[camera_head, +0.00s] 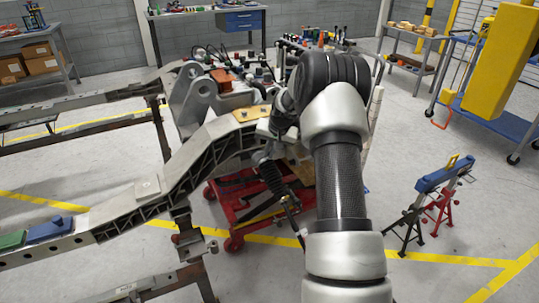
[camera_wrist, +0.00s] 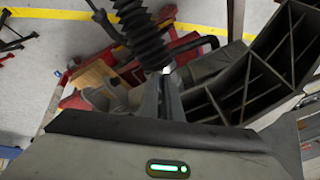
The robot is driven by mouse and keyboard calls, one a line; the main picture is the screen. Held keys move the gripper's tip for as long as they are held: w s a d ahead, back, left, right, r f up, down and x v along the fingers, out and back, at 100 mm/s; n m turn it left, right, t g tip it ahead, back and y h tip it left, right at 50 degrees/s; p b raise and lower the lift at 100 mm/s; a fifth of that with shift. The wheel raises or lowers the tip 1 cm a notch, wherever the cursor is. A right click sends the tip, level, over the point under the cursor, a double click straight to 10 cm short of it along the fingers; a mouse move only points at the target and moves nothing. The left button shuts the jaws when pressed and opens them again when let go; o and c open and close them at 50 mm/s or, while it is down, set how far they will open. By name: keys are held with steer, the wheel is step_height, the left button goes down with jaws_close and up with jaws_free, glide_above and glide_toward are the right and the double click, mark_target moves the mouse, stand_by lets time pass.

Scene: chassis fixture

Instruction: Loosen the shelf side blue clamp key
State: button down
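No blue clamp key can be made out clearly in either view. A blue block (camera_head: 48,229) sits on the near left part of the grey chassis rail (camera_head: 115,208) in the head view, beside a green block (camera_head: 12,239). My gripper (camera_wrist: 163,78) is at the bottom middle of the wrist view, with two narrow grey finger-like parts close together. Whether they hold anything is unclear. They are close to a black ribbed damper boot (camera_wrist: 140,30) and the ribbed rail (camera_wrist: 275,65). In the head view my arm hides most of the gripper, near the rail's raised section.
A red wheeled cart (camera_head: 245,200) stands under the chassis. A blue-topped stand (camera_head: 440,175) with black and red legs is at the right. Open floor lies at lower right.

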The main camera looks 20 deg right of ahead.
steer(key=n+b, duration=0.1)
steer(key=n, duration=1.1)
steer(key=shift+n, duration=0.3)
steer(key=n+p, duration=0.1)
steer(key=n, duration=0.4)
steer(key=shift+r+n, duration=0.1)
steer(key=shift+n, duration=0.2)
steer(key=n+p, duration=0.1)
steer(key=n, duration=0.4)
steer(key=shift+p, duration=0.4)
steer(key=c, duration=1.9)
jaws_free()
steer(key=shift+c, duration=0.2)
